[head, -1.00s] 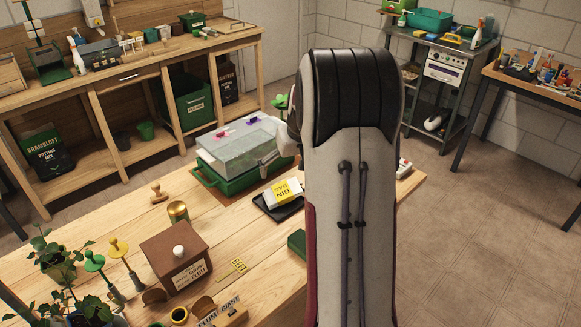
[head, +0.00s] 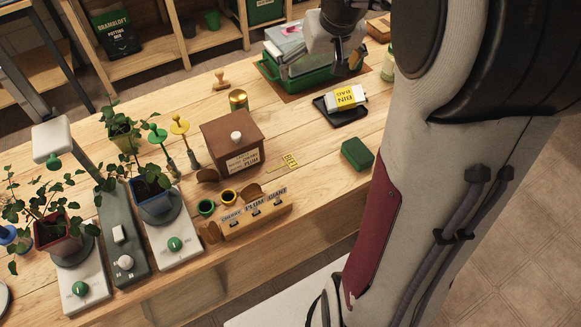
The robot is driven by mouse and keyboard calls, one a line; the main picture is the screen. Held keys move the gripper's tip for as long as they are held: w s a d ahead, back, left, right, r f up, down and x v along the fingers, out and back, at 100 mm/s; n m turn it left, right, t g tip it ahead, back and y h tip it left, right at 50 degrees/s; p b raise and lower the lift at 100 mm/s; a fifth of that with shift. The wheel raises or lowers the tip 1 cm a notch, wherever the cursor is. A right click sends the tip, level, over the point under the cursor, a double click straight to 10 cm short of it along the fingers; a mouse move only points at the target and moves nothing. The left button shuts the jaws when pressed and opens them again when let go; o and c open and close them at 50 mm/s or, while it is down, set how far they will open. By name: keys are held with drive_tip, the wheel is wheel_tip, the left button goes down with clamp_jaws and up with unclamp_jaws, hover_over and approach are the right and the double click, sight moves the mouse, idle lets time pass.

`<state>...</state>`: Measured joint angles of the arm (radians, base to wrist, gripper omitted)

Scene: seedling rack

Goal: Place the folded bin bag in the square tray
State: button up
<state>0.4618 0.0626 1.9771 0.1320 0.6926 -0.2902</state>
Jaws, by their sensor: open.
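The folded bin bag (head: 345,97) is white with a yellow label reading "BIN BAG". It lies over the back part of the black square tray (head: 341,119) on the wooden bench. The front of the tray is bare; I cannot tell whether the bag's back edge overhangs the rim. My gripper (head: 348,70) is open and points down just behind the bag, beside the right part of a green base with a clear cover. It appears apart from the bag, with no held object visible between its fingers.
The green base (head: 270,72) with its clear cover stands behind the tray. A green box (head: 357,154) lies in front. A brown wooden box (head: 237,142), gold tin (head: 238,100) and potted plants (head: 154,192) stand left. Bare bench surrounds the tray's left side.

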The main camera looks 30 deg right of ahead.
drive_tip(key=s+a+r+n, duration=0.2)
drive_tip(key=s+a+r, duration=0.2)
drive_tip(key=s+a, duration=0.65)
drive_tip(key=s+a+f+n+t+y, duration=0.1)
drive_tip(key=s+a, duration=0.8)
drive_tip(key=s, duration=0.2)
drive_tip(key=shift+s+f, duration=0.15)
drive_tip(key=shift+s, duration=0.25)
